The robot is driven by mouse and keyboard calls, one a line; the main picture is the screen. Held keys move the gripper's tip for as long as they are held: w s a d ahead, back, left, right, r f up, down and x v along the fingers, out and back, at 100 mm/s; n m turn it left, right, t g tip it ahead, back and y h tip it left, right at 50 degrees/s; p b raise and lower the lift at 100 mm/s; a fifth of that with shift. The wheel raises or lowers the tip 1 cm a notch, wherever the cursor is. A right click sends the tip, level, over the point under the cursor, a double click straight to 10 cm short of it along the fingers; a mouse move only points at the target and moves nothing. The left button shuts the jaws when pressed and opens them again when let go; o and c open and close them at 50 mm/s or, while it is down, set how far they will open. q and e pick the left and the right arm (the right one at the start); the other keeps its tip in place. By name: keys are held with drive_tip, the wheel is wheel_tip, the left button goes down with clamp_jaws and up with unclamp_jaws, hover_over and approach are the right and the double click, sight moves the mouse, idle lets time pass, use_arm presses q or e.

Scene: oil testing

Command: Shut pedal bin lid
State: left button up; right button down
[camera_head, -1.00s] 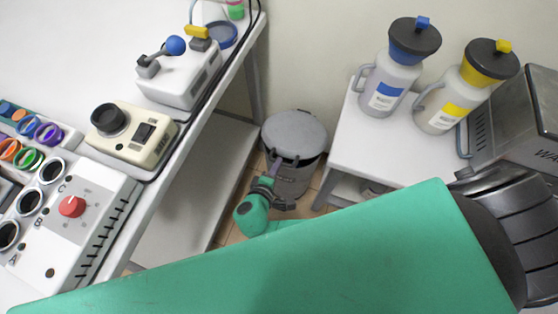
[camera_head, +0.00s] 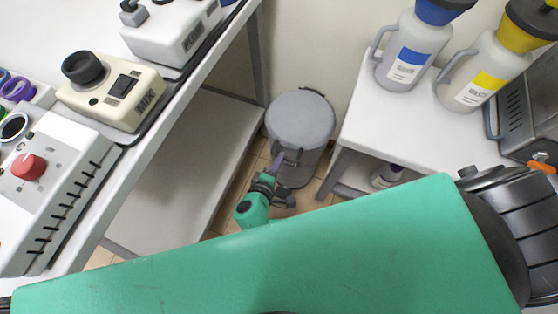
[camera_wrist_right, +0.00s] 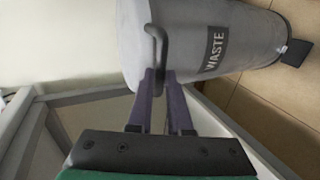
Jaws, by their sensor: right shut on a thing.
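The grey pedal bin (camera_head: 312,163) stands on the floor between the two tables. Its round grey lid (camera_head: 300,112) lies down over the bin's top, with no clear gap in the head view. In the right wrist view the bin (camera_wrist_right: 185,40) shows its WASTE label and a dark handle (camera_wrist_right: 153,38). My right gripper (camera_head: 277,163) is at the bin's front. In the right wrist view its purple fingers (camera_wrist_right: 161,76) are shut on the handle's lower end. My left gripper is not in view.
The left table (camera_head: 195,90) carries several instruments. The right white table (camera_head: 385,125) holds a blue-topped jug (camera_head: 408,60), a yellow-topped jug (camera_head: 485,78) and a dark metal box (camera_head: 525,110). My green arm crosses the foreground. A pedal (camera_wrist_right: 296,52) shows near the floor.

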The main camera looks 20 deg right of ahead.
drive_tip(key=c, duration=0.8)
unclamp_jaws()
drive_tip(key=shift+s+f, duration=0.25)
drive_tip(key=shift+f, duration=0.45)
drive_tip(key=shift+c, duration=0.2)
drive_tip(key=shift+w, duration=0.15)
drive_tip(key=shift+r, duration=0.2)
drive_tip(key=v, duration=1.4)
drive_tip(key=shift+r+p, duration=0.35)
drive_tip(key=shift+p, duration=0.1)
drive_tip(key=shift+a, duration=0.1)
